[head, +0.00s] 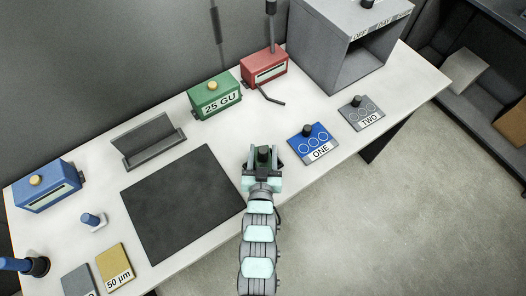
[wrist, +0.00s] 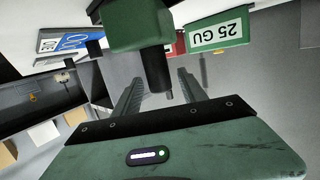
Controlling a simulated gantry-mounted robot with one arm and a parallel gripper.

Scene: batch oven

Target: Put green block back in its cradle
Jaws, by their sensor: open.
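The green block (head: 215,97), labelled 25 GU with a gold knob on top, stands on the white table near the back wall in the head view. It also shows upside down at the upper right of the wrist view (wrist: 220,33). A grey stand with an upright back (head: 147,140) sits empty to its left; I cannot tell whether this is the cradle. My gripper (head: 263,162) is in front and to the right of the green block, apart from it. Its fingers are spread in the wrist view (wrist: 161,82). A dark green part with a black cylinder hides some of the view between them.
A red block (head: 264,68) and a grey open box (head: 340,50) stand at the back right. Plates ONE (head: 313,143) and TWO (head: 361,113) lie to the right. A black mat (head: 183,203) lies left of my gripper. A blue block (head: 47,186) stands at far left.

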